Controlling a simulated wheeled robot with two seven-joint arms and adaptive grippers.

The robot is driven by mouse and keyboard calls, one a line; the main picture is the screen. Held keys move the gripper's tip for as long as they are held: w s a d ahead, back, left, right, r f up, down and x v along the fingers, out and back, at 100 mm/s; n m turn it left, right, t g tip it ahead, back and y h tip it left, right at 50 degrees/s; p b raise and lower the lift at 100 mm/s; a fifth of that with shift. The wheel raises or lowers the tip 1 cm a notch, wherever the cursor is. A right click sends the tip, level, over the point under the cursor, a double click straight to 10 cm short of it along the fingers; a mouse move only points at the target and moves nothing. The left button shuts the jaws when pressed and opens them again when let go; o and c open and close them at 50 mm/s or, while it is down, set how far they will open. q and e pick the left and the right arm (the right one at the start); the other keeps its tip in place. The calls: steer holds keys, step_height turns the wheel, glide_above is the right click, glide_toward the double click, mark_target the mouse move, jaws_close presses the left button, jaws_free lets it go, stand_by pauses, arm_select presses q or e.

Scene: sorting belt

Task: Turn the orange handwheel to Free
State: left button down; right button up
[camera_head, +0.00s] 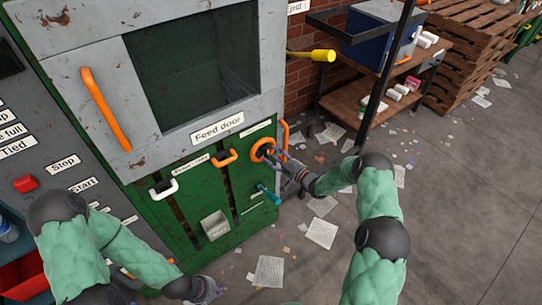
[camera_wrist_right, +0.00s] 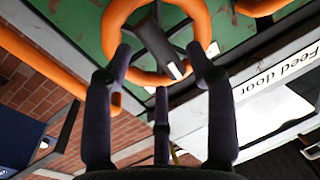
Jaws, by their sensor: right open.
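The orange handwheel (camera_head: 258,146) is on the green lower panel of the machine, below the "Feed door" label (camera_head: 217,127). In the right wrist view the handwheel (camera_wrist_right: 111,30) is a thick orange ring with a dark bar across it ending in a grey tip. My right gripper (camera_head: 279,160) is open at the wheel. In its wrist view the fingers (camera_wrist_right: 160,55) are spread across the ring's lower half; I cannot tell whether they touch it. No Free mark is readable. My left gripper (camera_head: 207,291) is low at the bottom edge, its fingers unclear.
An orange handle (camera_head: 226,159), a white handle (camera_head: 163,190) and a teal handle (camera_head: 268,194) sit near the wheel. A yellow-ended lever (camera_head: 322,55) sticks out at the machine's right. A shelf bench (camera_head: 352,108) stands behind. Papers litter the open floor (camera_head: 460,190).

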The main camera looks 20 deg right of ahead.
steer(key=shift+x, duration=0.85)
jaws_close()
